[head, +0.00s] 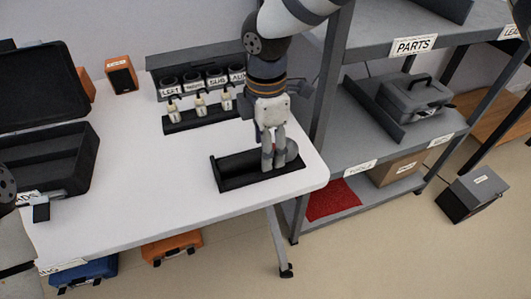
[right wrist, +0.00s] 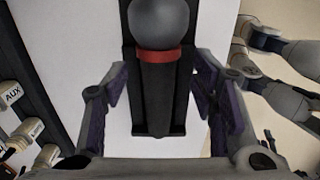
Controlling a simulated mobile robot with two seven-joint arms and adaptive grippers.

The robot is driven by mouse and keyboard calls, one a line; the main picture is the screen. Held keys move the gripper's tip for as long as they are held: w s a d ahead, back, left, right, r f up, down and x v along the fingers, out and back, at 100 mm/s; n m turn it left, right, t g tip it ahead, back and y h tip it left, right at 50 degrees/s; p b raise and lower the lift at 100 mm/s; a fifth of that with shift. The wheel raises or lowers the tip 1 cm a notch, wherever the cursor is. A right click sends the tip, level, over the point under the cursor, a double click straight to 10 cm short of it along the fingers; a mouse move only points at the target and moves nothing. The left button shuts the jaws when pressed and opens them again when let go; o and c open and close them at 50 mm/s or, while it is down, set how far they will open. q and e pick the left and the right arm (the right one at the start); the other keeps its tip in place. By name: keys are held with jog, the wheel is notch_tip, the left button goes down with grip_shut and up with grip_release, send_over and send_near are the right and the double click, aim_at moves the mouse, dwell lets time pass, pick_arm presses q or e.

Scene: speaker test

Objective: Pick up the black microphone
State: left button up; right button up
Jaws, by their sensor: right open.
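The black microphone (right wrist: 155,95) has a grey ball head (right wrist: 160,22) and a red band below it. It lies in a black cradle (right wrist: 129,55). In the head view the cradle (head: 233,184) sits near the table's right end, and the grey ball head (head: 292,149) shows beside the gripper. My right gripper (head: 273,163) points down over the cradle and hides much of the microphone. In the right wrist view its open fingers stand on either side of the microphone's body, with gaps visible. I cannot tell how far above it they are.
Behind the cradle stand a rack of labelled connectors (head: 201,108) and a labelled black box (head: 200,62). An open black case (head: 60,170) and an orange speaker (head: 121,74) are to the left. Grey shelving (head: 322,120) rises beside the table's right end. The front middle tabletop is clear.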

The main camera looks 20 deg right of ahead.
jog(key=shift+f, duration=0.75)
jog(key=shift+w, duration=0.1)
grip_shut()
jog(key=shift+r, duration=0.15)
